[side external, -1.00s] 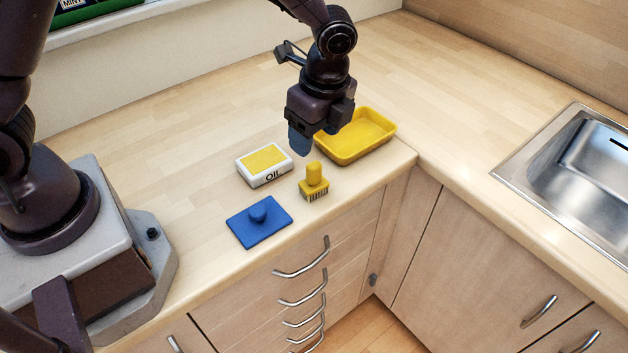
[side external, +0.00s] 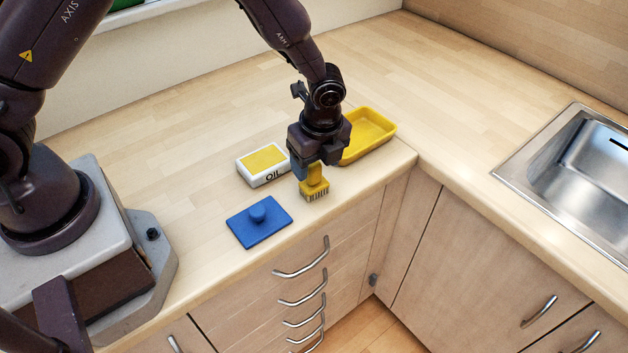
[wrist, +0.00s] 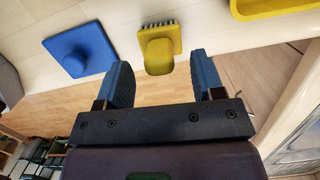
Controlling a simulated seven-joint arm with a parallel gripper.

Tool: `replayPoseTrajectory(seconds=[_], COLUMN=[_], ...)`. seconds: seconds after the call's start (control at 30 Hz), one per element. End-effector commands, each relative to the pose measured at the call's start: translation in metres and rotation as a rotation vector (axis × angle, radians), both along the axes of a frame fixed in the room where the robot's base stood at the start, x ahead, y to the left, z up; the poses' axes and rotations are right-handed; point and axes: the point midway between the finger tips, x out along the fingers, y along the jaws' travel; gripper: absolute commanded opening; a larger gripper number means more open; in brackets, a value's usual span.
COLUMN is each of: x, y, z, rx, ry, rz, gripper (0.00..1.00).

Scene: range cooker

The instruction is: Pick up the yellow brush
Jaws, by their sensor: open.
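The yellow brush (side external: 314,186) stands upright on the counter near its front edge, bristles down and handle up. It also shows in the wrist view (wrist: 159,55), just beyond and between the fingertips. My gripper (side external: 306,168) is low over the brush in the side view, with a blue finger beside the handle. In the wrist view my gripper (wrist: 160,72) has its two blue fingers wide apart, with nothing clamped between them. The far finger is hidden in the side view.
A blue block with a knob (side external: 258,221) lies left of the brush. A white and yellow OIL box (side external: 262,164) sits behind it. A yellow tray (side external: 368,139) is behind my gripper to the right. A sink (side external: 585,180) is far right.

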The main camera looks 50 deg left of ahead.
Motion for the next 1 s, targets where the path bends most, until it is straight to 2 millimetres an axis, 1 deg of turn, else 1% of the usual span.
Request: replayPoseTrajectory(seconds=[0.03,0.1,0.2,0.47,0.5,0.57,0.6,0.67,0.7,0.73,1.0], x=[-0.001,-0.001,0.0,0.0,0.0,0.0,0.0,0.0,0.0,0.0,0.0], y=[0.004,0.006,0.007,0.007,0.007,0.007,0.007,0.007,0.007,0.007,0.007], z=[-0.009,-0.019,-0.028,-0.031,-0.031,-0.031,-0.031,-0.031,-0.031,-0.031,-0.03], rx=[0.001,0.001,0.0,0.0,0.0,0.0,0.0,0.0,0.0,0.0,0.0], ry=[0.005,0.003,0.001,-0.001,-0.001,0.0,0.0,0.0,0.0,0.0,-0.001], rz=[0.002,0.0,-0.001,0.0,0.0,0.0,0.0,0.0,0.0,0.0,0.001], gripper=[0.62,0.62,0.62,0.62,0.57,0.43,0.34,0.2,0.11,0.08,0.08])
